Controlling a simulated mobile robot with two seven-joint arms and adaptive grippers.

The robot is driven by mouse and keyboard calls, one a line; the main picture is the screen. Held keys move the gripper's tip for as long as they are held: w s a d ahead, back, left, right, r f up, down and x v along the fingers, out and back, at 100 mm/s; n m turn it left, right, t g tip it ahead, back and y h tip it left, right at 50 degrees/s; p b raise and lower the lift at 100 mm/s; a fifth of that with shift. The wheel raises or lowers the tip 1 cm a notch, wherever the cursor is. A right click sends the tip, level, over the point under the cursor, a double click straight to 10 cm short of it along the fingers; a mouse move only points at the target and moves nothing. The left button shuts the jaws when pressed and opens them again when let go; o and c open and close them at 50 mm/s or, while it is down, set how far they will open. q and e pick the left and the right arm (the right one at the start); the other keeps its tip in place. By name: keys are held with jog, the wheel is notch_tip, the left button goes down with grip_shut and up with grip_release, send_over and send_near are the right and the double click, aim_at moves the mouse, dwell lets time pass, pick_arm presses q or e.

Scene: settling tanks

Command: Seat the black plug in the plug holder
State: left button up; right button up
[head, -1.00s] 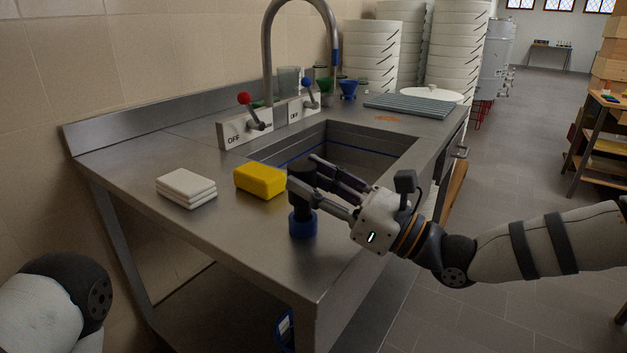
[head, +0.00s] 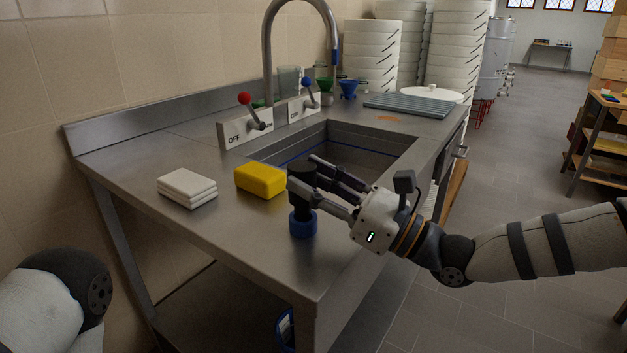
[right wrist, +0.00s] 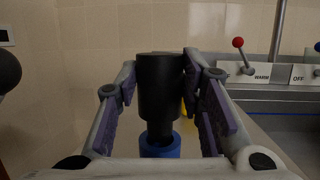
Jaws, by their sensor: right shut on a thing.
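The black plug (head: 301,178) stands upright near the front edge of the steel counter, and my right gripper (head: 312,176) is shut on it. Its wide upper body (right wrist: 158,85) is between the fingers in the right wrist view. Its narrower lower part meets the blue plug holder (head: 303,226), which stands on the counter right below. The holder also shows under the plug in the right wrist view (right wrist: 160,149). I cannot tell how deep the plug's lower end sits in it. My left gripper is out of view.
A yellow sponge (head: 260,180) lies just left of the plug, with stacked white cloths (head: 187,185) farther left. The sink basin (head: 365,150) opens behind my right gripper. Lever valves (head: 246,130) and a tall faucet (head: 267,60) stand at the back. The counter's front left is clear.

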jog(key=shift+f+b, duration=0.3)
jog(key=shift+f, duration=0.9)
jog(key=o, duration=1.2)
jog(key=shift+f, duration=0.1)
jog(key=shift+o, duration=0.2)
jog(key=v, duration=1.2)
